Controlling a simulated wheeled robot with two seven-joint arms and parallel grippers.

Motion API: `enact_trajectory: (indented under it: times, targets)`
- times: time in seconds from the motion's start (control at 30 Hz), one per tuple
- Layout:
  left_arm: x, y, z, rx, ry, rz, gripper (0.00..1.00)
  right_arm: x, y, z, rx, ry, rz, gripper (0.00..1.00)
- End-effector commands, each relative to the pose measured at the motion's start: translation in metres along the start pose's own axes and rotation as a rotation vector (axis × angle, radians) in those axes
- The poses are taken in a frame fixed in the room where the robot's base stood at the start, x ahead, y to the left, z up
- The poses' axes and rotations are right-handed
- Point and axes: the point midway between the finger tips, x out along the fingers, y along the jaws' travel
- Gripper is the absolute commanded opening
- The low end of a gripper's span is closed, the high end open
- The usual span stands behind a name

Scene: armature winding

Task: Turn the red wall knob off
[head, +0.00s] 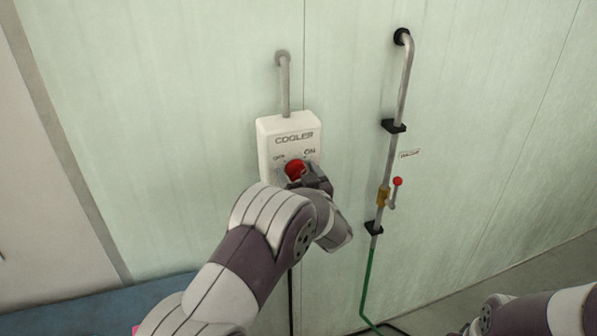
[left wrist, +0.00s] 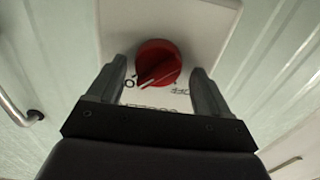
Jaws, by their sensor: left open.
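The red knob (head: 295,169) sits on the front of a white box marked COOLER (head: 275,131), with OFF at its left and ON at its right. In the left wrist view, where the box appears upside down, the knob (left wrist: 158,63) has a pale pointer line running to the lower left, towards the partly hidden label that matches the ON side. My left gripper (head: 305,178) is at the box. Its fingers (left wrist: 158,78) are open, one on each side of the knob, with gaps visible between them and it.
A vertical pipe (head: 405,82) with a small red-tipped valve lever (head: 397,182) runs down the wall to the right of the box. A green hose (head: 367,283) continues below it. A grey pipe (head: 285,85) rises from the box. My right arm shows at the lower right.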

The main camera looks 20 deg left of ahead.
Motion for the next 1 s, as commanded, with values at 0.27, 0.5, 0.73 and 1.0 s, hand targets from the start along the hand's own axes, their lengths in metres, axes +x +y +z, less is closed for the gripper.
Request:
enact_trajectory:
  times: [0.27, 0.5, 0.73, 1.0]
  targets:
    - [-0.001, 0.001, 0.000, 0.000, 0.000, 0.002, 0.26, 0.000, 0.000, 0.000, 0.000, 0.000, 0.000, 0.43]
    - [-0.001, 0.000, 0.001, -0.014, 0.001, 0.001, 0.26, 0.004, 0.000, 0.000, 0.000, 0.000, 0.000, 0.43]
    - [-0.001, 0.000, 0.004, -0.106, 0.003, 0.001, 0.26, 0.025, 0.000, 0.003, 0.000, 0.000, 0.000, 0.43]
    - [-0.001, -0.001, 0.008, -0.333, 0.004, 0.001, 0.26, 0.068, 0.000, 0.008, 0.000, 0.000, 0.000, 0.43]
